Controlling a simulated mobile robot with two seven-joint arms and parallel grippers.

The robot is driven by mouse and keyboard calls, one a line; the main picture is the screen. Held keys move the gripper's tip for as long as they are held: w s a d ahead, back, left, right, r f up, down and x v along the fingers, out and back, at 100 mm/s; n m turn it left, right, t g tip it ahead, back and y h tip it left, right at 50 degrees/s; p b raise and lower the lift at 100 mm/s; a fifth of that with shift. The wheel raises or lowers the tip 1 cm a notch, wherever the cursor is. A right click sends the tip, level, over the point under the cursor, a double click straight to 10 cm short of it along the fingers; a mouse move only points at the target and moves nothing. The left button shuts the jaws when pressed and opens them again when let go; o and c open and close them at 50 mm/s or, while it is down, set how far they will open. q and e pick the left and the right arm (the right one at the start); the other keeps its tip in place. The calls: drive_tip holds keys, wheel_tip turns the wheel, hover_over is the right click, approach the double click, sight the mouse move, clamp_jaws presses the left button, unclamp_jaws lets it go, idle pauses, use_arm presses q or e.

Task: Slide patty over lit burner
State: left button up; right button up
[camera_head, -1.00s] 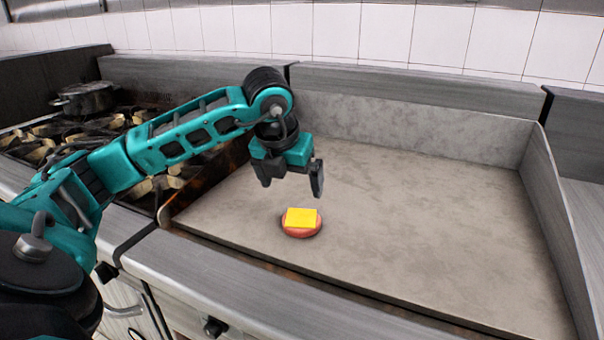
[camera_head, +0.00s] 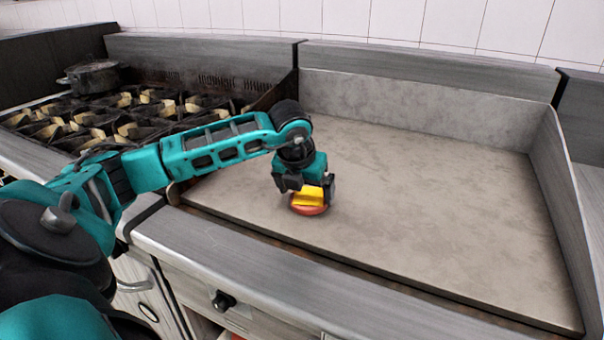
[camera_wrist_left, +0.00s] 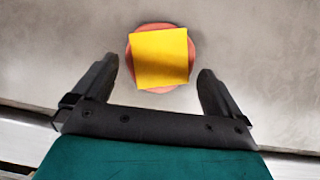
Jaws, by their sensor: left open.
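The patty (camera_head: 309,210) is a reddish-pink disc lying on the flat grey griddle (camera_head: 420,210), toward its front left. A square yellow slice (camera_head: 308,197) lies on top of it. In the left wrist view the patty (camera_wrist_left: 153,88) shows only as a rim around the yellow slice (camera_wrist_left: 160,57). My left gripper (camera_head: 308,190) is open, low and just above the patty. In the wrist view its two fingers stand on either side of the patty's near part, with gaps between. My right gripper is not in view. No flame shows on any burner.
A stove with several burner grates (camera_head: 130,115) stands left of the griddle, with a dark pot (camera_head: 92,78) at its back left. Raised metal walls bound the griddle at the back and right. The griddle right of the patty is clear.

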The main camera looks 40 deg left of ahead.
use_arm(q)
drive_tip(key=shift+x, duration=1.35)
drive_tip(key=c, duration=0.8)
